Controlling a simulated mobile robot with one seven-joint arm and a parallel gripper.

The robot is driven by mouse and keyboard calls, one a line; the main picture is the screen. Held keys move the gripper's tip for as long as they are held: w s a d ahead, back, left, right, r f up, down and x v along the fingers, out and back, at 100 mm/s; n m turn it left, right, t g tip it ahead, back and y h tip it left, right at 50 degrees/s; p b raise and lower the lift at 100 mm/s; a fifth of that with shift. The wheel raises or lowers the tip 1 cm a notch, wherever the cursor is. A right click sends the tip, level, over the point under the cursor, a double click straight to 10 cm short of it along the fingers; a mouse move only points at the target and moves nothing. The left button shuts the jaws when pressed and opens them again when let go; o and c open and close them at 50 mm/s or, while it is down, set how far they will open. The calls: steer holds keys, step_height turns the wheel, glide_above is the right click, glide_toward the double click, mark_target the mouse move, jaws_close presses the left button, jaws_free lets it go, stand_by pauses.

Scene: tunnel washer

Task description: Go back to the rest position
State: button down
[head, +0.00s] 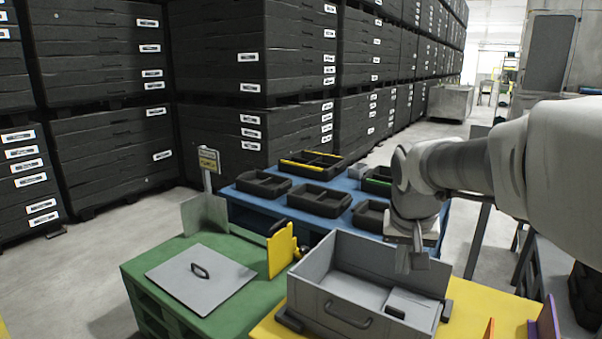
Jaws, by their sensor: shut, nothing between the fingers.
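My gripper (412,262) hangs at the end of my arm, which reaches in from the right. It is shut and empty. It is above or in front of the right part of a grey open-topped box (313,294) with a handle on its front; I cannot tell the exact height. The box sits on a yellow table (268,330). Inside it, a small light grey block or compartment (411,305) shows at the right. A flat grey lid (200,287) with a dark handle lies on the green table (137,272) to the left.
A blue table (240,207) behind bears several black trays (320,200). A yellow upright piece (280,250) stands at the green table's right edge. Orange and purple panels (550,322) stand at the lower right. Stacked black crates (250,60) fill the back. Floor (110,222) is clear at left.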

steer(key=s+a+n+t+y, duration=0.1)
steer(key=s+a+n+y, duration=0.2)
steer(key=s, duration=1.6)
step_height(320, 180, up, 17)
steer(key=a+h+p, duration=0.1)
steer(key=p, duration=1.7)
steer(key=shift+s+a+r, duration=0.15)
steer(key=shift+r, duration=0.05)
